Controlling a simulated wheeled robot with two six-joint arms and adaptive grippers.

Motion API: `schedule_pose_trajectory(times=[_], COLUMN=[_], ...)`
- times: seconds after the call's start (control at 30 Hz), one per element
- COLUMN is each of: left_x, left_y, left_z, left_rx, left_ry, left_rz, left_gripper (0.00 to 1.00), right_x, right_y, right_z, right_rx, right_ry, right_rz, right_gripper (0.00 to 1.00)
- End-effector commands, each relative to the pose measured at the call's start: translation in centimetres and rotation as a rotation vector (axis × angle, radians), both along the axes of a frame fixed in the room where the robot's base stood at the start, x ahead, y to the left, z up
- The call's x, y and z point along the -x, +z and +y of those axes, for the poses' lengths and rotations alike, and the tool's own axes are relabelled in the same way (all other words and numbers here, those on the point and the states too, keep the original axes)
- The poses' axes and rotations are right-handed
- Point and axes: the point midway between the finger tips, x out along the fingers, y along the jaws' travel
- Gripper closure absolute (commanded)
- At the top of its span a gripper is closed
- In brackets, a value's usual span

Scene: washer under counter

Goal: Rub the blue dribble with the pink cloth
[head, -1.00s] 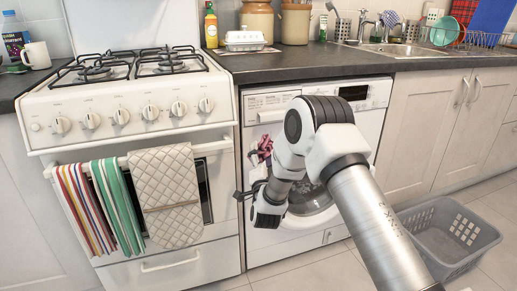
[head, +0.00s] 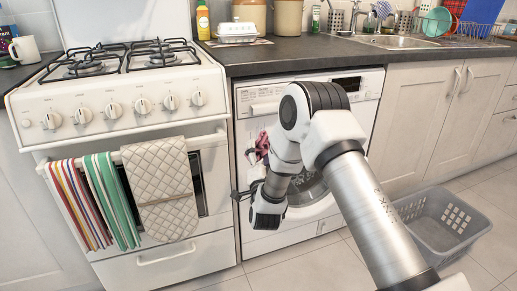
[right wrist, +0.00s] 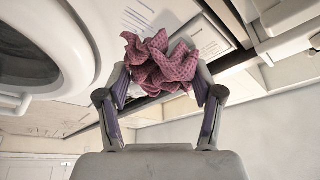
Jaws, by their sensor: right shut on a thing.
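The pink cloth (right wrist: 160,62) is bunched between the fingertips of my right gripper (right wrist: 161,82), which is shut on it. In the head view the cloth (head: 263,146) shows at the left part of the washer's white front (head: 247,222), partly hidden by my right arm. Thin blue streaks, apparently the dribble (right wrist: 138,17), show on the white front just above and left of the cloth in the right wrist view. The cloth is close to the front; I cannot tell whether it touches. The dribble is hidden in the head view. My left gripper is not in view.
The cooker (head: 130,120) with towels on its rail stands left of the washer. A grey basket (head: 440,222) is on the floor at the right. The washer's round door (right wrist: 40,50) is left of the cloth in the wrist view. The worktop (head: 300,58) runs above.

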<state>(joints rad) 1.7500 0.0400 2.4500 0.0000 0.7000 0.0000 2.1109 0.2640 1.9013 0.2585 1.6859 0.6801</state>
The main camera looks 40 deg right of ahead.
Motion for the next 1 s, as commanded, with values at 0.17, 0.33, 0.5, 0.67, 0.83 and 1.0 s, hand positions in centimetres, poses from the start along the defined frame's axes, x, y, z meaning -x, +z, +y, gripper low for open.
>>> schedule_pose_trajectory(times=[0.17,0.33,0.5,0.67,0.83,1.0], left_x=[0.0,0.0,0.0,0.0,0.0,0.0], left_y=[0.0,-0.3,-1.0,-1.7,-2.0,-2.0], left_z=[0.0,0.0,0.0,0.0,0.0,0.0], left_rx=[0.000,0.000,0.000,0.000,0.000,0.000], left_ry=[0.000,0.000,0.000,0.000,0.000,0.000], left_rz=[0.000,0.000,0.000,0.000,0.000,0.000], left_gripper=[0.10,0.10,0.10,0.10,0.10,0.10], right_x=[-0.1,-0.9,-3.0,-5.1,-6.6,-7.0], right_y=[0.0,-0.1,-0.3,-0.3,-0.2,0.0], right_z=[0.0,-0.2,-0.7,-1.2,-1.5,-1.6], right_rx=[0.000,0.000,-0.001,0.000,-0.001,0.000], right_ry=[0.000,-0.001,-0.001,-0.001,-0.001,-0.002], right_rz=[0.000,-0.001,-0.002,-0.001,0.001,0.000], right_gripper=[0.62,0.62,0.62,0.62,0.62,0.62])
